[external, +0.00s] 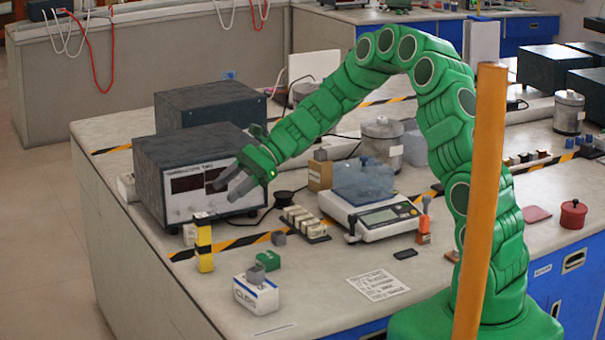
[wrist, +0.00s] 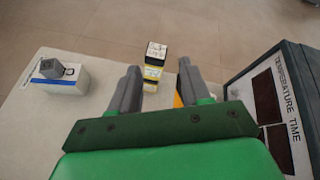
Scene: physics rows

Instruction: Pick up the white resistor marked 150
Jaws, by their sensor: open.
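No marking 150 is legible, so I cannot tell for sure which thing is the white resistor. A small piece with a white, dark-dotted top (wrist: 156,50) shows above a yellow and black post in the wrist view, beyond and between my fingertips. The yellow post (external: 205,262) stands upright near the table's left edge in the external view. A row of cream blocks (external: 299,217) lies on a dark strip right of it. My gripper (external: 232,188) is open and empty, raised in front of the instrument's display; its fingers also show in the wrist view (wrist: 159,68).
The dark instrument box (external: 158,178) stands close beside my gripper; its face is at right in the wrist view (wrist: 268,98). A white box (external: 256,296) with a green block and grey cube stands in front. A scale (external: 378,220) is right.

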